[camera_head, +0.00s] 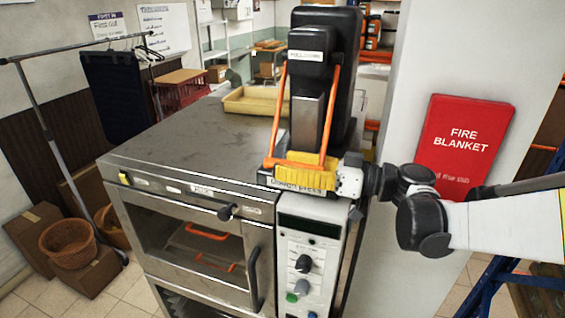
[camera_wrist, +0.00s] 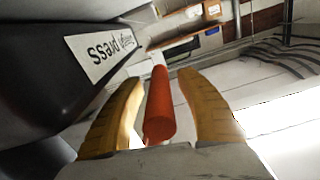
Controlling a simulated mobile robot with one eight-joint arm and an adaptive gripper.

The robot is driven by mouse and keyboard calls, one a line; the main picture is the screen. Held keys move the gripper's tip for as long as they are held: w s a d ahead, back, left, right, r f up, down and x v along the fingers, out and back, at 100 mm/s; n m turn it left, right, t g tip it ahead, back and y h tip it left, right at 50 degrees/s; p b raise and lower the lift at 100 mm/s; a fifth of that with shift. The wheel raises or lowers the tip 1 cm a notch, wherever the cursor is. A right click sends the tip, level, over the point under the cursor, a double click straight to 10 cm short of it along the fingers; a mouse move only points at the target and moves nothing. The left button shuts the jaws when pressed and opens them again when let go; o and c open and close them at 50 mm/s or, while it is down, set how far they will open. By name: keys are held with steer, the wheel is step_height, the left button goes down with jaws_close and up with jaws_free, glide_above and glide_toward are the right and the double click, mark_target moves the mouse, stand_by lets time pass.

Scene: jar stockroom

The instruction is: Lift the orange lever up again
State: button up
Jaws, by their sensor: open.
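The orange lever (camera_head: 278,112) is a two-armed handle on the black dough press (camera_head: 345,70). Its arms slope down the front, with the lower end near the press base. My gripper (camera_head: 296,168), with yellow fingers, is at that lower end. In the wrist view, an orange bar of the lever (camera_wrist: 159,112) lies between the two spread fingers of my gripper (camera_wrist: 165,88). Gaps show between bar and fingers, so the gripper is open and not closed on it. The lever's crossbar is partly hidden by the fingers in the head view.
A yellow tray (camera_head: 258,103) lies on the oven top. A white pillar with a red fire blanket box (camera_head: 462,147) stands at the right, behind my arm. Baskets and cartons are on the floor left.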

steer(key=shift+w+a, duration=0.15)
steer(key=shift+a, duration=0.3)
jaws_close()
steer(key=shift+r, duration=0.15)
